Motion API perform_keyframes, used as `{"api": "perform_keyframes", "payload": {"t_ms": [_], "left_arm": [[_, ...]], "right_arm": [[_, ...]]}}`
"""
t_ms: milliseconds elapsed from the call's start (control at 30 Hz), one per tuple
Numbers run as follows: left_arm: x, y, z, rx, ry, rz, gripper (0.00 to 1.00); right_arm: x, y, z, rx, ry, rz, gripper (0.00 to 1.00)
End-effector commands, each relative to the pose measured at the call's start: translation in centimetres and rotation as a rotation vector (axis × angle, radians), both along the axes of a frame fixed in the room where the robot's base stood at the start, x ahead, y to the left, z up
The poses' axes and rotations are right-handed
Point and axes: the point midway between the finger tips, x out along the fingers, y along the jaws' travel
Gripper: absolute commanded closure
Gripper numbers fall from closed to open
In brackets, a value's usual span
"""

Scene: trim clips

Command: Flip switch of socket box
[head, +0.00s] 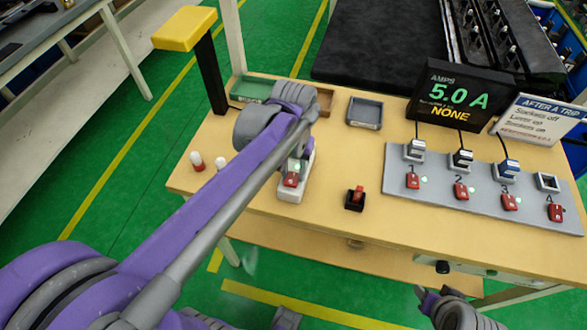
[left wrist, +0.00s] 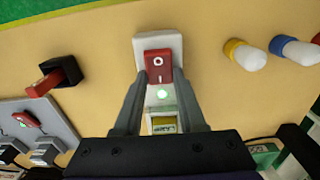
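The socket box (head: 290,195) is a small white box on the bench, partly hidden by my left arm in the head view. In the left wrist view the socket box (left wrist: 150,44) carries a red rocker switch (left wrist: 158,65) marked O and I. A green light (left wrist: 163,94) glows below the switch, and a plug or socket part shows below that. My left gripper (left wrist: 160,78) is over the box, its two fingers apart on either side of the switch; contact is unclear. My right gripper (head: 431,294) is low at the bottom of the head view, away from the box.
A black block with a red lever (head: 356,198) stands right of the box. A grey panel (head: 400,160) carries numbered sockets and red switches. A display (head: 452,95) reads 5.0 A and NONE; a sign (head: 542,117) stands beside it. Red and white pegs (head: 197,161) stand left.

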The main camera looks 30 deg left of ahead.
Motion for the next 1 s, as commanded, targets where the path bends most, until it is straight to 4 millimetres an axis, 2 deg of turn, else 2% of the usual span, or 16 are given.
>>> {"api": "perform_keyframes", "payload": {"t_ms": [33,133,367,800,1000], "left_arm": [[0.0,0.0,0.0,0.000,0.000,0.000,0.82],[0.0,0.0,0.0,0.000,0.000,0.000,1.00],[-0.1,0.0,0.1,0.004,-0.021,0.000,1.00],[-1.1,-0.2,0.3,0.079,-0.378,-0.001,1.00],[-1.1,-0.2,0.3,0.089,-0.428,0.000,1.00]], "right_arm": [[0.0,0.0,0.0,0.000,0.000,0.000,0.50],[0.0,0.0,0.0,0.000,0.000,0.000,0.50],[0.1,0.0,0.2,0.000,-0.001,0.000,0.50],[0.7,0.0,2.4,0.000,-0.013,0.000,0.50],[0.7,0.0,2.5,0.000,-0.014,0.000,0.50]]}}
